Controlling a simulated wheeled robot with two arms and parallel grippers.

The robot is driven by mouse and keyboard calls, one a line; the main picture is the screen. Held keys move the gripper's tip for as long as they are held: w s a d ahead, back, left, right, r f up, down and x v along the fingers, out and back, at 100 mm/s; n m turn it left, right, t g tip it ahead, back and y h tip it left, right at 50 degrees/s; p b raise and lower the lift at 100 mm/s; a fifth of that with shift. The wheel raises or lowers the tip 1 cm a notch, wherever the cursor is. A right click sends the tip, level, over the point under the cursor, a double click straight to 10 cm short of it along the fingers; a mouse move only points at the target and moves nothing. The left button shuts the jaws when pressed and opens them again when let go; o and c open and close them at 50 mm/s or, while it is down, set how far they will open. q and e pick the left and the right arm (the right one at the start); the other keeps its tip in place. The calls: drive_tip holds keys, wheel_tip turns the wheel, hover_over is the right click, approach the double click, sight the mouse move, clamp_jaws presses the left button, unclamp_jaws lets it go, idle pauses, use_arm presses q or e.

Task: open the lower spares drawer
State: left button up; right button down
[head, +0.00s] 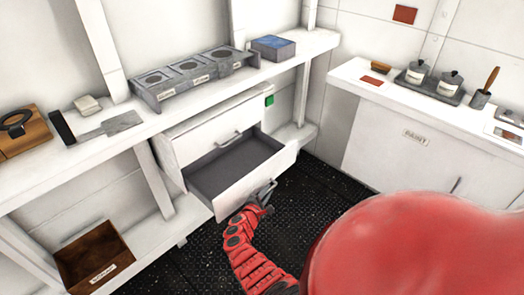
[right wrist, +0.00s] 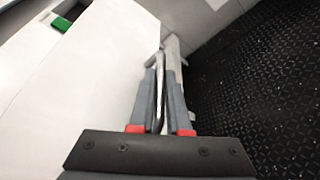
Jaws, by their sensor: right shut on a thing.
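The white drawer unit (head: 205,128) is under the left workbench. Its upper drawer is closed, with a metal handle (head: 230,138) on its front. The lower spares drawer (head: 262,176) is pulled well out, and its grey interior looks empty. My right gripper (head: 264,203) is at the lower drawer's front, shut on its handle (head: 268,189). In the right wrist view the handle bar (right wrist: 159,85) runs between the two grey fingers, beside the white drawer front (right wrist: 100,85). My left gripper is not in view.
A stove-like grey rack (head: 192,78) and a blue-topped box (head: 273,48) stand on the workbench. A brown bin (head: 92,258) sits on the low shelf. A white paint cabinet (head: 400,150) stands right. The dark floor (head: 315,205) before the drawer is clear.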

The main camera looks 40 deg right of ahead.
drive_tip(key=shift+s, duration=0.4)
drive_tip(key=c, duration=0.9)
unclamp_jaws()
drive_tip(key=shift+w, duration=0.1)
drive_tip(key=shift+a, duration=0.1)
drive_tip(key=p+v, duration=0.1)
drive_tip(key=v, duration=1.6)
drive_tip(key=shift+a, duration=0.1)
